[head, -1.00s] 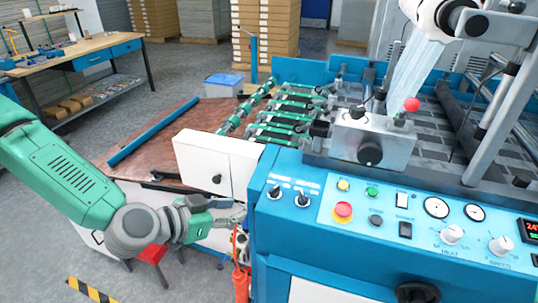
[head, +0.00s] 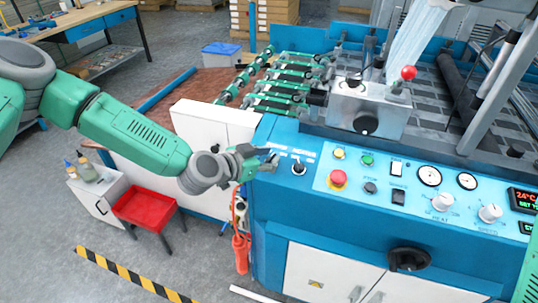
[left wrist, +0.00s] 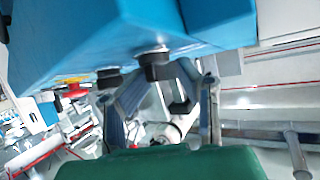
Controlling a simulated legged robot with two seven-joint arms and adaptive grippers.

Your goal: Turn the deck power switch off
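Two black rotary switches sit at the left end of the blue machine's panel. The right one (head: 299,168) is in plain sight in the head view. The left one is mostly hidden behind my left gripper (head: 268,160); its label is covered, and I cannot read which switch is the deck power. In the left wrist view a black switch knob (left wrist: 157,65) on the blue panel is between the spread fingers of my left gripper (left wrist: 168,90), near their tips. I cannot tell whether they touch it. My right gripper is out of view.
To the right on the panel are a red emergency button (head: 337,179), small buttons, gauges (head: 429,176) and dials. Rollers (head: 285,95) lie behind. A red stool (head: 147,208) and a white cabinet (head: 98,193) stand below left, with free floor around.

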